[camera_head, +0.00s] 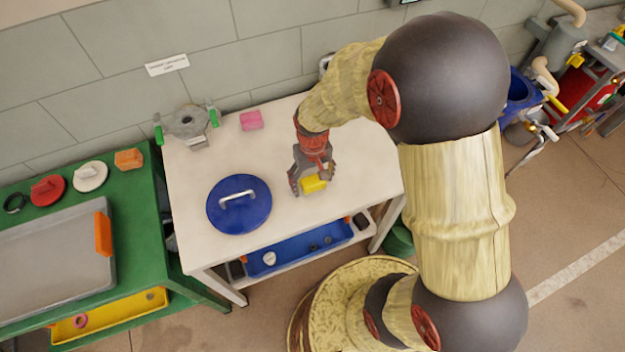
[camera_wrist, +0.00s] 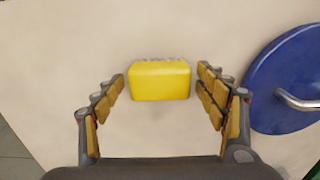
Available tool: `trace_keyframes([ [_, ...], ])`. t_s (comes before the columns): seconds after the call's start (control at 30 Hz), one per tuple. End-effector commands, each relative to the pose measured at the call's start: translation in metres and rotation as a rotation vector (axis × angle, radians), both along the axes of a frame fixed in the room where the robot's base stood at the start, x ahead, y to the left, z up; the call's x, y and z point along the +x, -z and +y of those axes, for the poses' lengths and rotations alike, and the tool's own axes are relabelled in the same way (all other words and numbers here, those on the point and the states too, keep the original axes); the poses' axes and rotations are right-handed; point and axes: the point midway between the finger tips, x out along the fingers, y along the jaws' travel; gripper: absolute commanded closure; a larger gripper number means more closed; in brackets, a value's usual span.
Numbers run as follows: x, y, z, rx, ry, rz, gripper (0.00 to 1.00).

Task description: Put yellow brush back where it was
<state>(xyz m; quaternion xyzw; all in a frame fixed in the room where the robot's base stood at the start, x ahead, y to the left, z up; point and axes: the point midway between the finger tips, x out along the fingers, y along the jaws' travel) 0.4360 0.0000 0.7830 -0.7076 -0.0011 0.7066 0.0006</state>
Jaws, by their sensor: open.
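The yellow brush (camera_head: 314,184) is a small block on the white table (camera_head: 350,175), right of the blue round lid. In the wrist view the yellow brush (camera_wrist: 160,80) shows a plain yellow face, with pale bristles along its far edge. My gripper (camera_head: 308,188) is at the brush, pointing down. In the wrist view my gripper (camera_wrist: 163,98) is open, with one finger on each side of the brush and a gap on both sides. Neither finger touches it there.
A blue lid (camera_head: 226,212) with a metal handle lies left of my gripper; it also shows in the wrist view (camera_wrist: 270,85). A pink block (camera_head: 251,120) and a grey fixture with green clamps (camera_head: 187,124) are at the back. A green bench (camera_head: 130,220) stands left. The table's right part looks clear.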

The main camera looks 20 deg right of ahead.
Motion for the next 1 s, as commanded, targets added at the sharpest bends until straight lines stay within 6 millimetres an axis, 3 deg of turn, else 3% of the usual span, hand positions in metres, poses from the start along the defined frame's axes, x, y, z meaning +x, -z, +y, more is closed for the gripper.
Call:
trace_keyframes([
  [0.17, 0.0, -0.009, 0.0, 0.0, 0.0, -0.001, 0.28],
  [0.6, 0.001, -0.092, 0.0, 0.0, 0.0, -0.003, 0.28],
  [0.9, 0.0, -0.123, 0.0, 0.0, 0.0, -0.006, 0.28],
  [1.0, -0.003, -0.144, 0.0, 0.0, 0.0, -0.037, 0.28],
])
